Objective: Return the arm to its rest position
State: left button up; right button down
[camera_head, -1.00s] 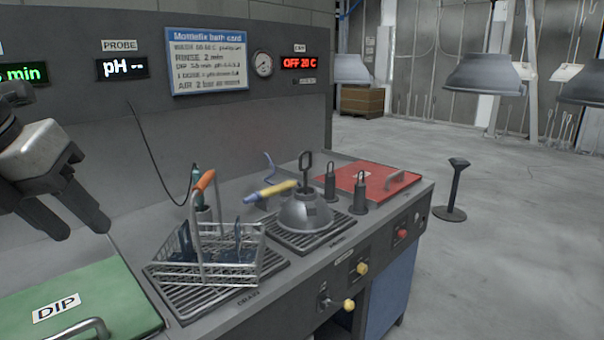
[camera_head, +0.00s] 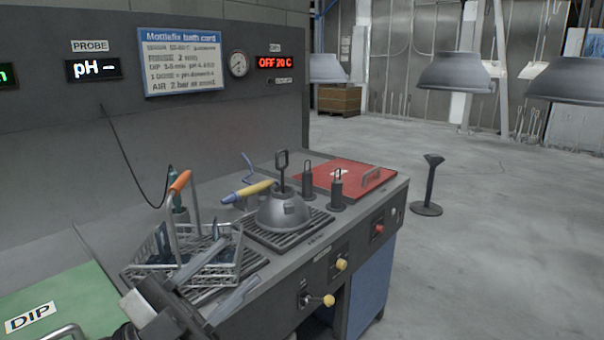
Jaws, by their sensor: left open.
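My left gripper (camera_head: 236,267) comes in at the bottom left. Its two light grey fingers are spread apart with nothing between them. It overlaps the lower front of the wire basket (camera_head: 150,270) in the picture; I cannot tell whether it touches it. The basket has an upright orange-gripped handle (camera_head: 180,181), holds dark blue items and stands on a drain grate. Part of its front is hidden by my gripper. My right gripper is not in view.
A grey dome with a hook (camera_head: 284,212) stands on a second grate (camera_head: 313,228). A yellow-handled tool (camera_head: 250,191), two dark weights and a red lid (camera_head: 345,174) lie beyond. A green DIP lid (camera_head: 70,295) is at left. Grey hoods (camera_head: 456,72) hang at right over open floor.

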pick_arm(q)
jog(key=a+f+n+t+y, duration=0.2)
jog(key=a+f+n+y, duration=0.1)
jog(key=f+n+y, duration=0.6)
jog(key=a+f+n+t+y, duration=0.25)
jog(key=f+n+y, duration=0.4)
jog(key=f, duration=0.45)
jog(key=s+f+n+g+y, duration=0.1)
jog(key=s+f+n+g, duration=0.1)
jog(key=s+f, duration=0.3)
jog(key=s+f+n+g+y, duration=0.1)
jog(key=s+f+g, duration=0.3)
jog(key=f, duration=0.6)
jog(key=shift+s+d+f+n+g, duration=0.15)
jog(key=shift+s+f+n+g, duration=0.15)
jog(key=shift+s+n, duration=0.55)
jog(key=shift+s, duration=0.15)
